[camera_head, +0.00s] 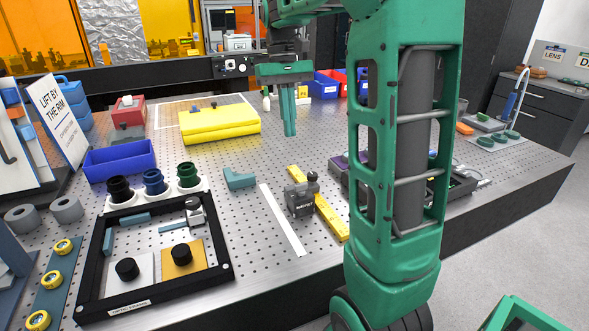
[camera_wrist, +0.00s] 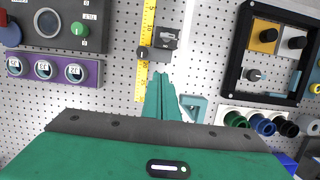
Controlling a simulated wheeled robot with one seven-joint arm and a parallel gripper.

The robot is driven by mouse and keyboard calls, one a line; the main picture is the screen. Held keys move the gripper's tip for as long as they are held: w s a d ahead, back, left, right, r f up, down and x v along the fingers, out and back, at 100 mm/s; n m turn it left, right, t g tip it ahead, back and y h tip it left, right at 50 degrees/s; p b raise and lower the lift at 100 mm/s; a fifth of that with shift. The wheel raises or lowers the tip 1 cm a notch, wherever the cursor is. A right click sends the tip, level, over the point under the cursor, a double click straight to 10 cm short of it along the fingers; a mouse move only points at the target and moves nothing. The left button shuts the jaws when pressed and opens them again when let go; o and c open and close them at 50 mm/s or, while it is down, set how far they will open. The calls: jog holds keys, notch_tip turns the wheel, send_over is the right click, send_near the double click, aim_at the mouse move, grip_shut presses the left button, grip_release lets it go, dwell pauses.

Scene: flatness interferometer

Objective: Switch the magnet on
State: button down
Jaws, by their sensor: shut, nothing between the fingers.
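A dark grey block with a small label and a knob, which looks like the magnet base (camera_head: 301,198), sits on the table against a yellow ruler (camera_head: 330,217). The same block shows in the wrist view (camera_wrist: 166,37), with a round black knob (camera_wrist: 142,53) at its left side. I cannot read the switch position. My gripper (camera_head: 290,134) hangs above the table, fingers pointing down, apart from the block and farther back. Its green fingers are together and empty. In the wrist view the fingertips (camera_wrist: 160,75) appear just below the block.
A white strip (camera_head: 282,222) and a teal angle piece (camera_head: 240,179) lie left of the block. A black frame (camera_head: 90,265) with knobs stands front left. A yellow case (camera_head: 220,124) and a blue bin (camera_head: 120,161) stand farther back. A control box (camera_wrist: 75,22) lies on the other side.

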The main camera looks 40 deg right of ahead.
aim_at(301, 189)
jog(key=x, duration=0.3)
jog(key=s+x, duration=0.1)
jog(key=x, duration=0.3)
jog(key=s+x, duration=0.1)
jog(key=x, duration=0.2)
jog(key=shift+s+a, duration=0.5)
jog(key=shift+s, duration=0.55)
jog(key=shift+s+d, duration=0.1)
jog(key=shift+d, duration=0.1)
